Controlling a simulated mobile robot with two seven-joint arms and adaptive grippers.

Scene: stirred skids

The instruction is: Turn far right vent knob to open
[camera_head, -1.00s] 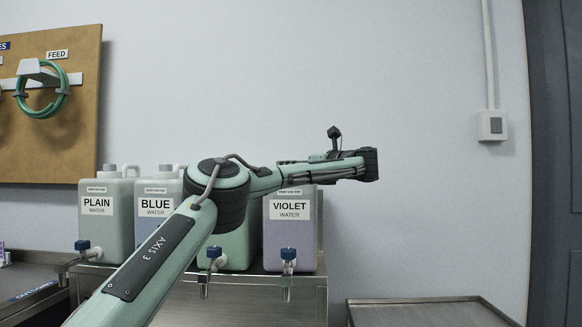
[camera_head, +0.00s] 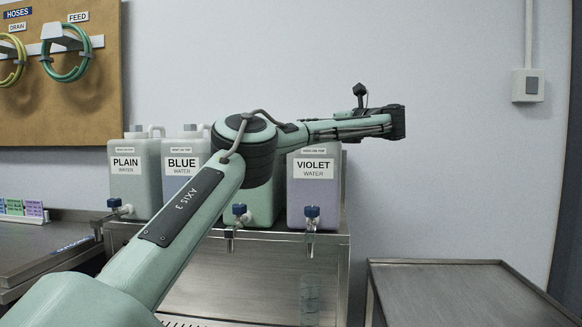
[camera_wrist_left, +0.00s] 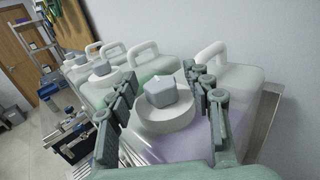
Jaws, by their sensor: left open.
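The far right jug is the one labelled VIOLET WATER (camera_head: 314,190), with violet liquid and a blue tap in front. Its top is hidden in the head view behind my left arm. In the left wrist view, a grey faceted vent knob (camera_wrist_left: 164,92) sits on a round white cap (camera_wrist_left: 163,123). My left gripper (camera_wrist_left: 161,84) is open, with one finger on each side of the knob. I see a gap between the fingers and the knob; whether either touches the cap, I cannot tell. My right gripper is not in view.
PLAIN (camera_head: 127,187) and BLUE (camera_head: 181,152) jugs stand left on the same metal stand, with a green one partly behind my arm. A clear cylinder (camera_head: 310,298) stands below the violet tap. A bare metal table (camera_head: 450,290) is at right.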

